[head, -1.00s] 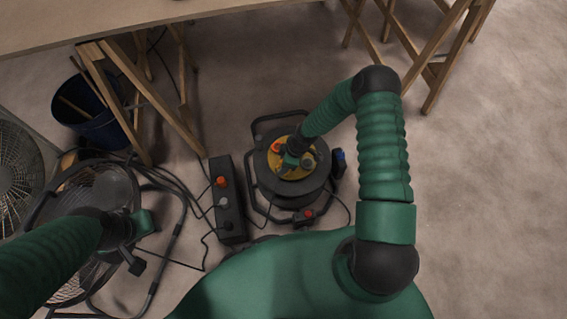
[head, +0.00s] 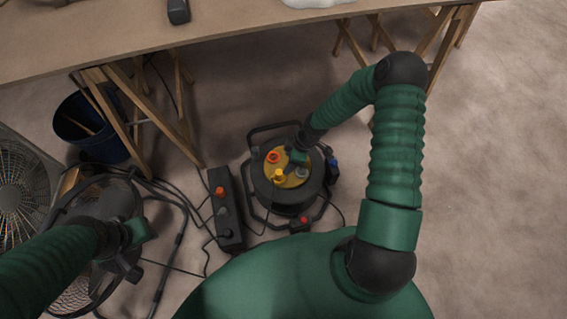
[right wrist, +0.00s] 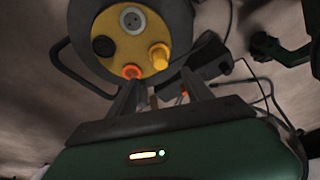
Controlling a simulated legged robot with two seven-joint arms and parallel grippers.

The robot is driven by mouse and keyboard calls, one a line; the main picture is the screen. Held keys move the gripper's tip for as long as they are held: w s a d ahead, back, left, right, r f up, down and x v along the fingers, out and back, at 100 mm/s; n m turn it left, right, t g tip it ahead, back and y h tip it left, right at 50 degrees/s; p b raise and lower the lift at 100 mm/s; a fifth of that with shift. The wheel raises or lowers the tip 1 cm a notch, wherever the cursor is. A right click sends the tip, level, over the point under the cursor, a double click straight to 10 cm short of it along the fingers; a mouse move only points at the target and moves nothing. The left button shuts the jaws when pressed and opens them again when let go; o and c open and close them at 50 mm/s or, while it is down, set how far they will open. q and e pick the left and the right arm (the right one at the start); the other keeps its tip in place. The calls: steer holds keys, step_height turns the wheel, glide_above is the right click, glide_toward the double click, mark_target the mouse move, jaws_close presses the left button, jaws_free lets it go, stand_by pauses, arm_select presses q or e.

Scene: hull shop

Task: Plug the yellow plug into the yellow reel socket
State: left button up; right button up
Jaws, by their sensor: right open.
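The black cable reel (head: 287,200) stands on the floor with its yellow face (head: 291,184) up. The yellow plug (head: 279,175) stands upright on the face and appears seated in a socket, which it hides. It also shows in the right wrist view (right wrist: 160,57). An orange fitting (head: 273,157) is beside it, and a grey socket (head: 302,172) is on the face. My right gripper (head: 298,157) is over the face's far edge, open and empty, its fingers apart from the plug in the wrist view (right wrist: 160,97). My left gripper (head: 133,252) hangs over a fan; its jaws are unclear.
A black power strip (head: 224,208) with an orange plug lies left of the reel. A red plug (head: 304,222) and a blue plug (head: 333,165) are at the reel's frame. Cables, the fan (head: 70,280) and a blue bucket (head: 92,130) crowd the left. Floor is clear at right.

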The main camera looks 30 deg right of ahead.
steer(key=p+v, duration=0.1)
steer(key=v, duration=0.3)
steer(key=shift+r, duration=0.1)
